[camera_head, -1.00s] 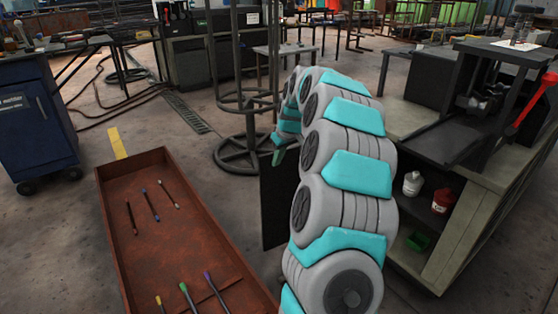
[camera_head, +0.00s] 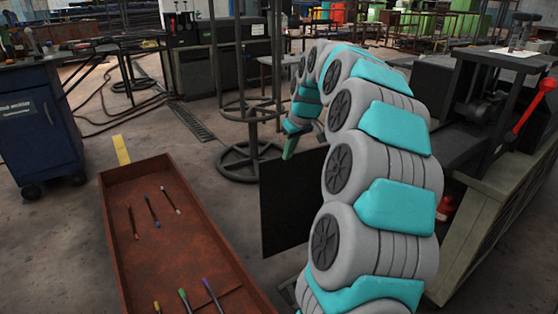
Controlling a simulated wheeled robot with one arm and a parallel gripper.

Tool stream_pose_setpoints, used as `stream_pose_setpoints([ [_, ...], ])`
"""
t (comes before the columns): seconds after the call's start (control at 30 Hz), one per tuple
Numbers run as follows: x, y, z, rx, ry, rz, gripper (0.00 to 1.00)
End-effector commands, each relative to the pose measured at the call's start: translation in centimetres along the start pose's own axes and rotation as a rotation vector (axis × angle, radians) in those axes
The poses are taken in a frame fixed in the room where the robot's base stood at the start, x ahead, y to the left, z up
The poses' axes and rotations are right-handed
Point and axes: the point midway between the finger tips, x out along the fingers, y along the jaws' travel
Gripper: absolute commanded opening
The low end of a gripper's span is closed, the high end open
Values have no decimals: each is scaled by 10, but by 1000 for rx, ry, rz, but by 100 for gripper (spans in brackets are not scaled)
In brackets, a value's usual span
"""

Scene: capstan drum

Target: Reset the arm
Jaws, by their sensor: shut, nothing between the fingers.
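My arm rises from the lower right of the head view, curves over and ends in my gripper (camera_head: 290,148), which points down. The gripper is small and partly dark in this view; it looks shut and empty. It hangs in the air in front of the upper part of a dark upright panel (camera_head: 292,200). It appears to touch nothing.
A rust-coloured tray (camera_head: 122,240) with several thin brushes lies at lower left. A round-based metal stand (camera_head: 250,160) is behind the gripper. A workbench (camera_head: 487,225) with a red-handled machine (camera_head: 533,108) is at right. A blue cabinet (camera_head: 38,125) is at left.

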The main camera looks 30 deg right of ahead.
Motion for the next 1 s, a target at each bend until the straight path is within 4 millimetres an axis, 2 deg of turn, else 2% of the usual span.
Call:
stream_pose_setpoints([
  [0.27,-8,-7,1,-4,-4,-4,0],
  [0.37,-12,-32,7,-15,-20,-22,0],
  [0.47,-18,-74,22,-32,-55,-49,0],
  [0.6,-29,-142,62,-50,-127,-82,0],
  [0.7,-36,-182,98,-54,-184,-94,0],
  [0.8,-43,-215,138,-50,-242,-94,0],
  [1.0,-53,-262,230,-19,-361,-71,0],
])
